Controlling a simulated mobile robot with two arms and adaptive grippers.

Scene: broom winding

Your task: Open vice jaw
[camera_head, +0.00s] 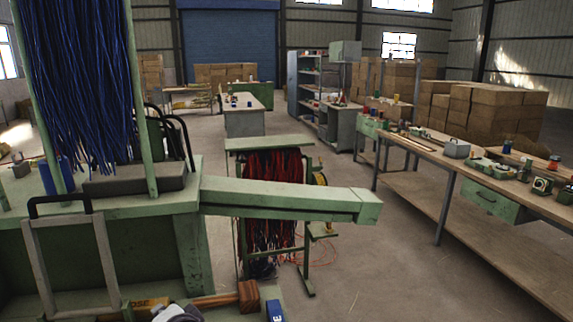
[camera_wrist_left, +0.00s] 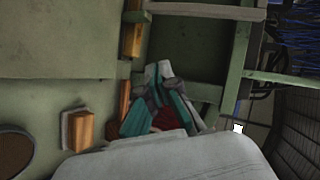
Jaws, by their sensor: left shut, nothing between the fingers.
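I cannot pick out the vice jaw for certain in either view. A green machine bench (camera_head: 150,210) with a long green beam (camera_head: 285,197) fills the left of the head view. A brown wooden block (camera_head: 249,296) at the end of a wooden bar (camera_head: 212,300) shows at the bottom of the head view. My left gripper (camera_wrist_left: 162,72) has its teal-and-grey fingers shut and empty in the left wrist view, beside the green frame (camera_wrist_left: 205,92). Only a small part of it shows at the bottom edge of the head view. My right gripper is not in view.
Blue strands (camera_head: 82,85) hang above the machine bench. A rack with red and dark strands (camera_head: 270,215) stands behind the beam. A long workbench (camera_head: 440,160) with small parts runs along the right. Floor between is clear. Orange-brown blocks (camera_wrist_left: 83,129) sit on green panels.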

